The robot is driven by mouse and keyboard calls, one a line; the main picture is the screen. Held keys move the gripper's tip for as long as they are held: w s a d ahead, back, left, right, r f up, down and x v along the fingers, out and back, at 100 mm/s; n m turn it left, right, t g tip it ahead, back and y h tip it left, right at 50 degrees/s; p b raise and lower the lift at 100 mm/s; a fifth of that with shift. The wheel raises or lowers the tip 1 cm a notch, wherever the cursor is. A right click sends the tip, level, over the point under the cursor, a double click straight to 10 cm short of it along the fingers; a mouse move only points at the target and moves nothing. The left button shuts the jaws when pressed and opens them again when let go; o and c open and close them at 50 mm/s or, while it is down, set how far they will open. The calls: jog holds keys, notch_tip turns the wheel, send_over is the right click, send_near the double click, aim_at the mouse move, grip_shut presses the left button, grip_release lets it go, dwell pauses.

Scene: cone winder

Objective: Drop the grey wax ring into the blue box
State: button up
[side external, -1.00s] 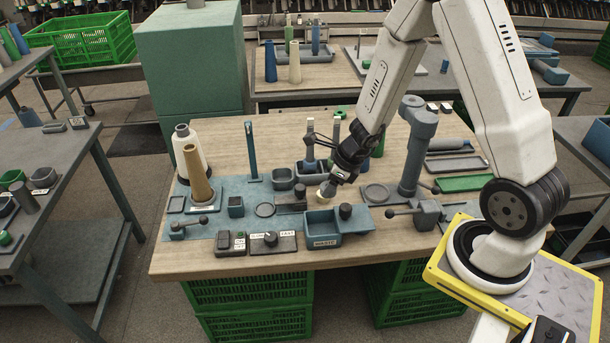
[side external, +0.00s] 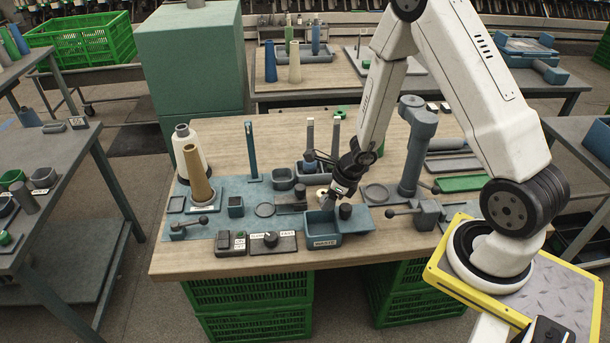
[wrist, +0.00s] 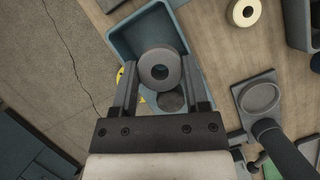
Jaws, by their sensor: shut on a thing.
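My gripper (side external: 329,204) is over the blue box (side external: 325,241), which has a "WASTE" label on its front wall, in the side external view. In the wrist view my gripper (wrist: 159,72) is shut on the grey wax ring (wrist: 160,53), with a finger on each side of it. The ring lies over the opening of the blue box (wrist: 121,45), whose walls show around it. Part of the box floor is hidden by the ring and fingers.
A cream ring (wrist: 243,12) lies on the table behind the box. A grey column (side external: 415,150) rises further right. A control box with a knob (side external: 272,241) sits left of the box.

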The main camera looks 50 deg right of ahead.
jog(key=o, duration=1.3)
jog(key=shift+r, duration=0.1)
jog(key=shift+v, duration=3.8)
jog(key=shift+s, duration=0.1)
